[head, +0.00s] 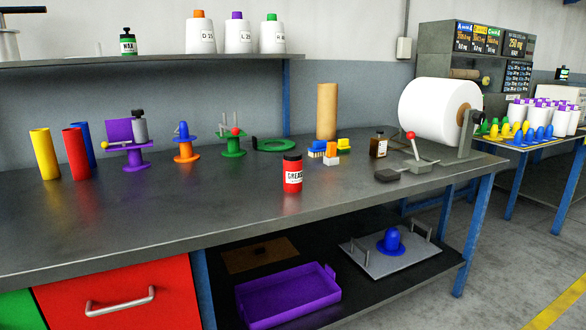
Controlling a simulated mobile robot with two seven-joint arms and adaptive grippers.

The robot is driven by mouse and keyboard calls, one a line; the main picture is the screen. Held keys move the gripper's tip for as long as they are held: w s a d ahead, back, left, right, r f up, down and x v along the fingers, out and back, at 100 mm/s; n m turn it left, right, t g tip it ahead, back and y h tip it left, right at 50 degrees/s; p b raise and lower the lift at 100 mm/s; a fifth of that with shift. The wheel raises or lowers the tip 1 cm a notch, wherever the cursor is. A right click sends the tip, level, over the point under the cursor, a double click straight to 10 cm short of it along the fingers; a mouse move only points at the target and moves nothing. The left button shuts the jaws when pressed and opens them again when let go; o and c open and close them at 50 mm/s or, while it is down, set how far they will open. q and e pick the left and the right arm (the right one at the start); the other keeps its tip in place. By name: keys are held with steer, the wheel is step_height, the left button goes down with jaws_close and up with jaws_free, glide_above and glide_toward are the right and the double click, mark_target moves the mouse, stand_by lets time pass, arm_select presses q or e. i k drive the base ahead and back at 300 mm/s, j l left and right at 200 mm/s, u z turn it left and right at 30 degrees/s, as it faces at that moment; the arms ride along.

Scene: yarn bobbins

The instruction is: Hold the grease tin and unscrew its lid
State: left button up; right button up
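The grease tin (292,178) is a small red cylinder with a white label reading "GREASE". It stands upright near the front edge of the grey workbench, right of the middle. Its black lid (292,157) sits on top. Neither of my grippers shows in the head view, and nothing is touching the tin.
The workbench (150,222) is clear left of the tin. Behind stand coloured tubes (76,154), bobbin stands (184,146) and a green ring (275,145).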

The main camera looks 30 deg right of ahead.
mark_target(292, 170)
steer(key=i+l+u, duration=0.1)
steer(key=l, duration=0.3)
steer(key=i+l, duration=0.15)
steer(key=l, duration=0.25)
steer(key=i+l+u, duration=0.15)
steer(key=l, duration=0.25)
steer(key=i+l, duration=0.1)
steer(key=l, duration=0.35)
steer(key=i+l+u, duration=0.15)
steer(key=l, duration=0.25)
steer(key=k, duration=0.05)
